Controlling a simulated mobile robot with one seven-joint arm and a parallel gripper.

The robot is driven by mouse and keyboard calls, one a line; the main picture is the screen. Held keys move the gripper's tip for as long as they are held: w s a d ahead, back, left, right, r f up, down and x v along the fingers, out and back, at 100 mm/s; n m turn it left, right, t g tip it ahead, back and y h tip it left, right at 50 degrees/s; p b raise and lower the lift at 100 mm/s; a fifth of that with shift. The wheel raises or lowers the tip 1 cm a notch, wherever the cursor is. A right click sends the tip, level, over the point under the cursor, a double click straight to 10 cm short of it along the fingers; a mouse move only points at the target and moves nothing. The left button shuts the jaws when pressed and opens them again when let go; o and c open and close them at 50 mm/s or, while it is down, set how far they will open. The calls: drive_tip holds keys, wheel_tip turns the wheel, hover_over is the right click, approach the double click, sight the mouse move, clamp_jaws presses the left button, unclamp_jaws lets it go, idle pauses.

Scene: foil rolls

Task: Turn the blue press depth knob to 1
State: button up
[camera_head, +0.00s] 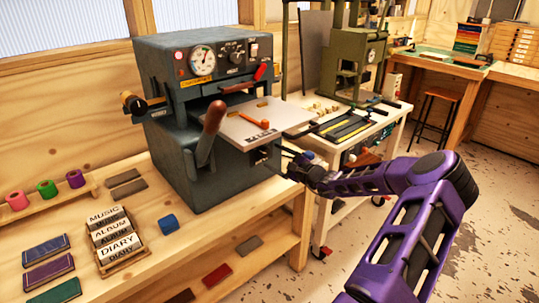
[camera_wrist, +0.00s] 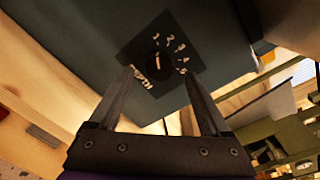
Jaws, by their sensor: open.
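The press (camera_head: 205,110) is a dark grey-green machine on the wooden bench. In the wrist view its dark panel carries a dial plate (camera_wrist: 140,49) with pale numbers running from 1 to 5 and a text label. A round knob (camera_wrist: 157,64) with a short pale mark sits at the plate's middle; it looks nearly black here, and I cannot read its setting surely. My gripper (camera_wrist: 160,73) is open, its two fingers on either side of the knob in the picture; I cannot tell whether they touch it. In the head view my gripper (camera_head: 285,155) is at the press's right side.
A hand lever (camera_head: 208,135) and a flat pale plate (camera_head: 258,122) stick out at the press's front. A white cart (camera_head: 395,135) with a green machine stands right.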

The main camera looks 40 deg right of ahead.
drive_tip(key=s+d, duration=0.1)
drive_tip(key=s, duration=1.2)
drive_tip(key=shift+s+d+r+p, duration=0.3)
drive_tip(key=shift+s+r+p, duration=0.1)
drive_tip(key=shift+r+p, duration=0.05)
